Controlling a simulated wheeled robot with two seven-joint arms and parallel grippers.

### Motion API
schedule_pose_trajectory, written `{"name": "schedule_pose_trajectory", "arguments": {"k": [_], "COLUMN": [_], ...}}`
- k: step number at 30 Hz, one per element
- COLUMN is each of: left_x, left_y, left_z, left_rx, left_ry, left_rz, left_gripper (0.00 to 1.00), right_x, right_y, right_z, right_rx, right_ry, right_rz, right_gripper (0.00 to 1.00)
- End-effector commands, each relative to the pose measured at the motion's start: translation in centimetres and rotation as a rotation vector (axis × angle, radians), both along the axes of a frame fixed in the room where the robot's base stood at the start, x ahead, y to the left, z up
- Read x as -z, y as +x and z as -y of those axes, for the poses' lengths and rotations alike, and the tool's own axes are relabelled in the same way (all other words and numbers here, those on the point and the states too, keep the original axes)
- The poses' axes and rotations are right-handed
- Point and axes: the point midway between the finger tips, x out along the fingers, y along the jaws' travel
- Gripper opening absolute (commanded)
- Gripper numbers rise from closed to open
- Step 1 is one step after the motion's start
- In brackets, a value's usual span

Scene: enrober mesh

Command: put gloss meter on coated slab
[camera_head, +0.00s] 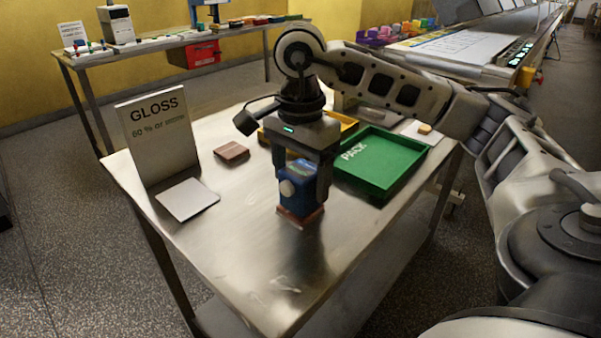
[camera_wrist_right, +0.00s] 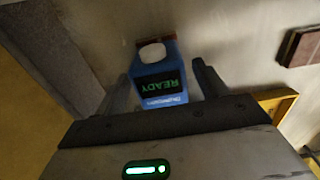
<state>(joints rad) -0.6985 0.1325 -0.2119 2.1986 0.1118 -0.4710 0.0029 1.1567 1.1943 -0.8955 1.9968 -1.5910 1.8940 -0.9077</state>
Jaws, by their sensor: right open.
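The gloss meter (camera_head: 298,192) is a blue block with a pale round knob and a lit screen. In the right wrist view the gloss meter (camera_wrist_right: 158,73) shows READY in green. It stands upright on a reddish-brown slab (camera_head: 301,217), of which only the edges show; the meter hides the rest. My right gripper (camera_head: 303,184) points down from above, its fingers on either side of the meter's upper part. It is open, with gaps beside the meter in the wrist view. A second brown slab (camera_head: 231,152) lies apart on the table. My left gripper is not in view.
The steel table (camera_head: 245,265) is clear at the front. A GLOSS sign (camera_head: 155,135) and a pale plate (camera_head: 187,200) are at left. A green PACK tray (camera_head: 382,163) stands close on the right; a yellow tray (camera_head: 349,124) is behind my gripper.

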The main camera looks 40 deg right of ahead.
Motion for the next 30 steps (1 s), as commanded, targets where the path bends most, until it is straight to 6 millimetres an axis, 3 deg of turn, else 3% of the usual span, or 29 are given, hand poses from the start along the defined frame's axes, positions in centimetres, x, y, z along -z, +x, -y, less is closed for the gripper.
{"name": "schedule_pose_trajectory", "arguments": {"k": [5, 12, 16, 21, 30], "left_x": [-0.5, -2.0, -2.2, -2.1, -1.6], "left_y": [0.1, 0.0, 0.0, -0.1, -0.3], "left_z": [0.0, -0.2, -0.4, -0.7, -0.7], "left_rx": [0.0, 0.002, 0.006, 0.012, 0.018], "left_ry": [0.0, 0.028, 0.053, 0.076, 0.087], "left_rz": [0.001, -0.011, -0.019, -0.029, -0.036], "left_gripper": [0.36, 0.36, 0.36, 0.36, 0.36], "right_x": [-2.5, -8.4, -10.6, -12.1, -12.2], "right_y": [0.1, 0.1, 0.1, 0.1, 0.0], "right_z": [-0.1, 0.0, 0.0, 0.0, 0.0], "right_rx": [0.0, 0.001, 0.001, 0.001, 0.001], "right_ry": [0.002, 0.0, -0.001, 0.0, 0.0], "right_rz": [0.006, 0.006, 0.004, 0.002, 0.0], "right_gripper": [0.72, 0.72, 0.72, 0.72, 0.72]}}
